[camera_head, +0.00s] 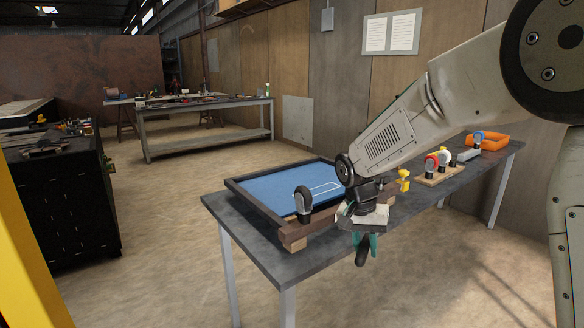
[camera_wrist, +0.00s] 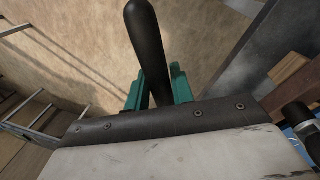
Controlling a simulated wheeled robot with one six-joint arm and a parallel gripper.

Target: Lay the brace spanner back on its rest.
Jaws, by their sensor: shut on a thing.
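My gripper (camera_head: 365,242) hangs in front of the near edge of the grey bench, its teal fingers pointing down. In the wrist view my gripper (camera_wrist: 157,94) is shut on a dark, rounded bar or handle (camera_wrist: 146,42), which I take to be the brace spanner. The same dark piece (camera_head: 362,254) sticks out below the fingers in the head view. The rest of it is hidden by my gripper. A blue board (camera_head: 275,184) with a white outline lies in a dark frame on the bench. I cannot tell which part is the spanner's rest.
A brown wooden bar (camera_head: 294,233) lies along the bench's near edge. Further right are a yellow piece (camera_head: 404,181), a wooden block (camera_head: 440,176) with several coloured ring pieces, and an orange bin (camera_head: 488,143). Floor shows below my gripper.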

